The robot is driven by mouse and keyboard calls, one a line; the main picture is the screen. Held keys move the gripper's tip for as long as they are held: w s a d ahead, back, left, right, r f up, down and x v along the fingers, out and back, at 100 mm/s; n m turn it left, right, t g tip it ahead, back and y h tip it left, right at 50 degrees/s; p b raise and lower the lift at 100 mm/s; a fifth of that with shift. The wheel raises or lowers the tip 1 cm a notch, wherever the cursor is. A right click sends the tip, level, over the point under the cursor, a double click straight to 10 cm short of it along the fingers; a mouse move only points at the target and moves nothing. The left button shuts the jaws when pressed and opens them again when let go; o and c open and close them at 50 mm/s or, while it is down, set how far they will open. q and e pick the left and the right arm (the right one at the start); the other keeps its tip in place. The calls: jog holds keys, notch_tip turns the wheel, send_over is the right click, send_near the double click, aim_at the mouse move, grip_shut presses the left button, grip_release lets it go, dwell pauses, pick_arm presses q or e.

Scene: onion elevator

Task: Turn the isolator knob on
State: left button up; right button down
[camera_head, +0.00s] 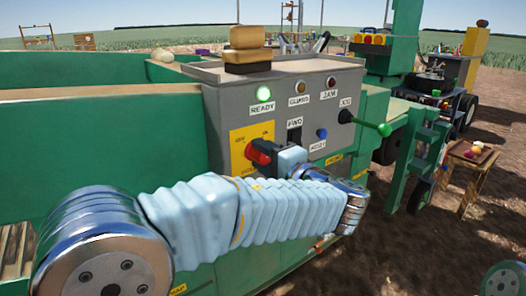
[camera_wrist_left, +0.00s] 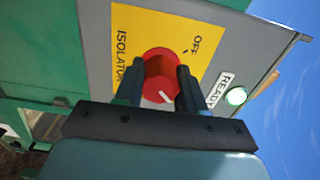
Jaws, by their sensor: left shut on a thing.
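The red isolator knob (camera_head: 258,152) sits on a yellow plate (camera_head: 238,136) on the grey control panel. In the left wrist view the round knob (camera_wrist_left: 160,68) shows a short white mark near its lower edge, and the plate (camera_wrist_left: 140,22) reads ISOLATOR and OFF. My left gripper (camera_wrist_left: 162,85) is shut on the knob, one dark finger on each side. In the head view my left gripper (camera_head: 272,157) reaches the knob from the right, and my arm covers the panel's lower part. My right gripper is not in view.
The green READY lamp (camera_head: 264,93) is lit; the GUARD lamp (camera_head: 301,86) and JAM lamp (camera_head: 331,82) look dark. A brown block (camera_head: 248,45) lies on top.

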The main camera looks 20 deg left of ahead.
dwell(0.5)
pick_arm(q)
jog(key=o, duration=1)
jog(key=shift+o, duration=0.2)
jog(key=v, duration=1.4)
jog(key=shift+b, duration=0.45)
jog(key=shift+w+a+f, duration=0.1)
